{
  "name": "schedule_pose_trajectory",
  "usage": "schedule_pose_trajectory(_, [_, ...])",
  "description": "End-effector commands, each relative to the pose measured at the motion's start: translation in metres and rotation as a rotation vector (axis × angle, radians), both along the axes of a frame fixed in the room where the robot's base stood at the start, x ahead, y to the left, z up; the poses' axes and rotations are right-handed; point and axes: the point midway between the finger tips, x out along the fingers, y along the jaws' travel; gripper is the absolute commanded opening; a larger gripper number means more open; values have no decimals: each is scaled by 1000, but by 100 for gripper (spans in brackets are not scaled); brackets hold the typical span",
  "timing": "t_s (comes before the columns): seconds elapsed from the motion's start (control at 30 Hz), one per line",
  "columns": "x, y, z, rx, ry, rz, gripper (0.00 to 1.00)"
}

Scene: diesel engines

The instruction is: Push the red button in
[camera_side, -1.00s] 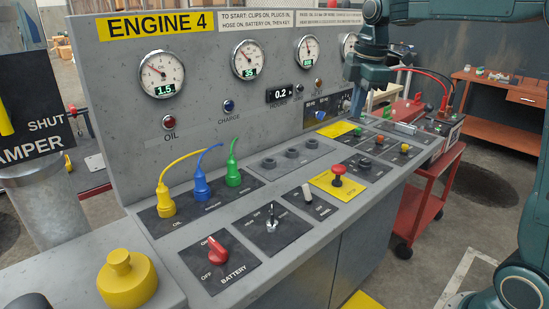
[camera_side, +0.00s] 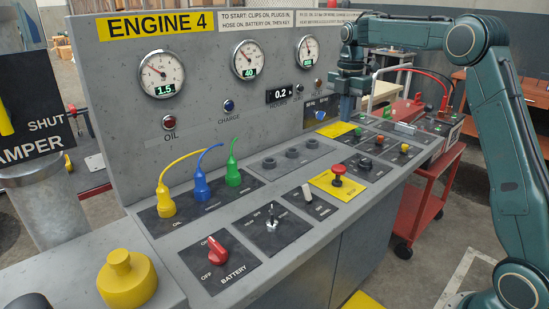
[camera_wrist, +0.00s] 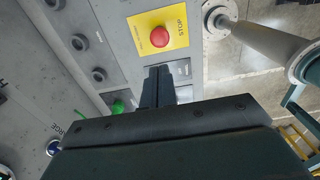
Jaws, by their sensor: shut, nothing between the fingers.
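The red button (camera_side: 338,170) is a mushroom head on a yellow plate (camera_side: 324,183) on the sloping console top. It stands up from the plate. In the wrist view the red button (camera_wrist: 159,36) sits ahead of the fingertips, and its plate (camera_wrist: 179,23) reads STOP. My gripper (camera_side: 347,115) points down over the back part of the console, behind the red button and apart from it. In the wrist view my gripper (camera_wrist: 159,72) is shut and empty, with a gap between its tips and the button.
Green (camera_side: 358,131), orange-red (camera_side: 379,139) and yellow (camera_side: 404,148) small buttons lie right of the red one. A white-tipped lever (camera_side: 307,194) and the red battery knob (camera_side: 217,250) are on its left. The gauge panel (camera_side: 195,100) rises behind. A red cart (camera_side: 415,205) stands at right.

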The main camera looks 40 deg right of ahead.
Motion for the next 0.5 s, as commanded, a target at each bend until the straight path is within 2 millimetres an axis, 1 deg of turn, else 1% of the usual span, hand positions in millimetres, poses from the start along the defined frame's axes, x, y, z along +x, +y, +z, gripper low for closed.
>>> schedule_pose_trajectory(0.33, [0, 0, -1, 0, 0, -1, 0])
schedule_pose_trajectory(0.5, [-1, 0, -9, 1, 2, -1, 0])
